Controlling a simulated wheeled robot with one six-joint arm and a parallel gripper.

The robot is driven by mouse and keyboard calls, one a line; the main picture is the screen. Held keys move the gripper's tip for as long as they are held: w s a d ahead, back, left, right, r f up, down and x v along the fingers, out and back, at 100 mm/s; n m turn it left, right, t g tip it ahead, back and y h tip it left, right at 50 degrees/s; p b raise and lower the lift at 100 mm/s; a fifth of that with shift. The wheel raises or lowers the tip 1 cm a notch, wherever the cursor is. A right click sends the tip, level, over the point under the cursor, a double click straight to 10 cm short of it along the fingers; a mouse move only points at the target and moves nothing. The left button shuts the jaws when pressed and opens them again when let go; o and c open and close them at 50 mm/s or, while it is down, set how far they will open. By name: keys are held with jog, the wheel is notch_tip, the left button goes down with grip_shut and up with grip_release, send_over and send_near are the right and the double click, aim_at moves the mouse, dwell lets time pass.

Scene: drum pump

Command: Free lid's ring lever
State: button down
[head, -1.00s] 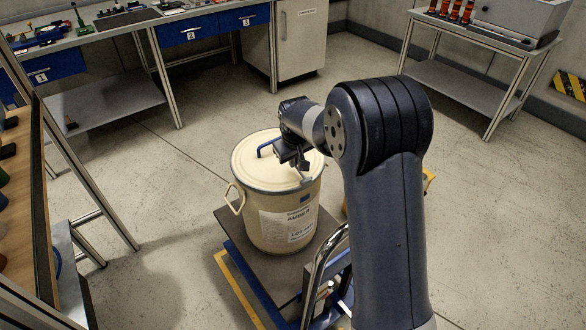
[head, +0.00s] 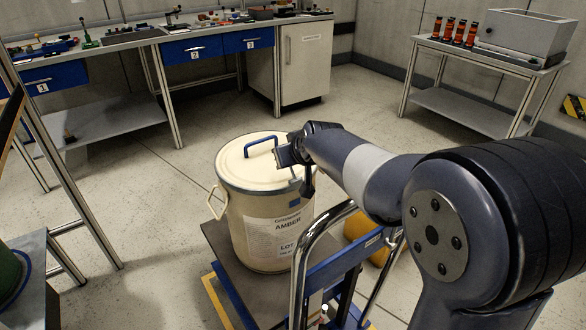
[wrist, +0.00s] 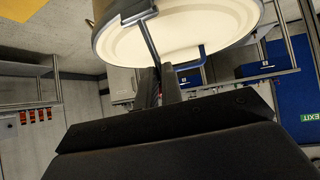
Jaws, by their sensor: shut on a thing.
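The cream drum (head: 262,205) with an "AMBER" label stands upright, its pale lid (head: 238,160) on top. A blue handle (head: 262,146) rises from the lid; it also shows in the wrist view (wrist: 192,64). My gripper (wrist: 160,82) is at the right side of the drum's rim in the head view. In the wrist view its dark fingers are shut on the thin metal ring lever (wrist: 149,42). The lever runs from a clasp (wrist: 138,14) at the rim out to the fingers. My arm hides the clasp and most of the lever in the head view.
The drum stands on a trolley (head: 225,245) with a chrome push bar (head: 300,265) close to my arm. A yellow object (head: 362,235) is behind the bar. A workbench (head: 150,38) and a side table (head: 470,110) stand farther back, with clear floor between.

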jog(key=shift+s+d+r+t+y+b, duration=0.1)
jog(key=shift+s+d+t+y+b, duration=0.2)
jog(key=shift+b, duration=0.9)
jog(key=shift+a, duration=0.1)
jog(key=c, duration=1.6)
grip_release()
jog(key=shift+o, duration=0.2)
jog(key=p+v, duration=0.2)
jog(key=v, duration=0.8)
jog(key=shift+s, duration=0.35)
jog(key=shift+r, duration=0.15)
